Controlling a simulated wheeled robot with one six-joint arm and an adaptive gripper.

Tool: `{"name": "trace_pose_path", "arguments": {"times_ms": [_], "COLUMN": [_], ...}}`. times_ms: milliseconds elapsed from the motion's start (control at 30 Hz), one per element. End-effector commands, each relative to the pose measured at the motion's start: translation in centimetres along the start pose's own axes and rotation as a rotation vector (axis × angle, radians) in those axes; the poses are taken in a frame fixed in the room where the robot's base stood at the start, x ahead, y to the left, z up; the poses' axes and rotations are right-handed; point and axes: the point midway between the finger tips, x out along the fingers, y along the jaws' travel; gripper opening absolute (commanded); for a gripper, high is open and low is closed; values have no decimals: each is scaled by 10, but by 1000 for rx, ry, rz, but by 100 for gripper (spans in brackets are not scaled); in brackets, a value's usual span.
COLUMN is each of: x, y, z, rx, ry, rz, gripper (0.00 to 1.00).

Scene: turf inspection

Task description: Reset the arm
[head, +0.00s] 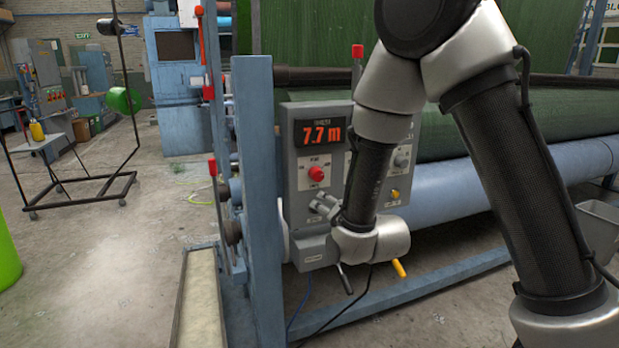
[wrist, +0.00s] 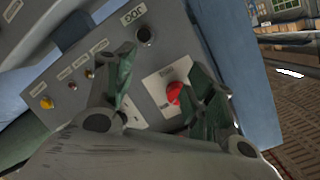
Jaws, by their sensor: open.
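My arm reaches down in front of a grey control box (head: 300,240) in the head view. My gripper (head: 323,205) is close to the front of the box, below its red knob (head: 316,173). In the wrist view, my gripper (wrist: 165,75) is open, its two green-padded fingers spread before the panel. The red knob (wrist: 174,91) shows between them, near the right finger. I cannot tell whether a finger touches it. Nothing is held. The box's display (head: 320,132) reads 7.7 m. My arm hides part of the panel.
A blue steel post (head: 259,200) stands just left of the box. Behind are a green turf roll (head: 470,125) and a blue roller (head: 500,180). A black wheeled frame (head: 85,200) stands at left. A grey bin (head: 600,228) is at right.

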Motion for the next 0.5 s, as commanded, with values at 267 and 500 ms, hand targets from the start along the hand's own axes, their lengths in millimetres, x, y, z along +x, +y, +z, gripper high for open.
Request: {"name": "trace_pose_path", "arguments": {"times_ms": [267, 500], "x": [-66, -196], "y": [77, 92], "z": [81, 18], "rx": [-368, -574], "ry": [-621, -1033], "rz": [349, 483], "gripper": [54, 54]}}
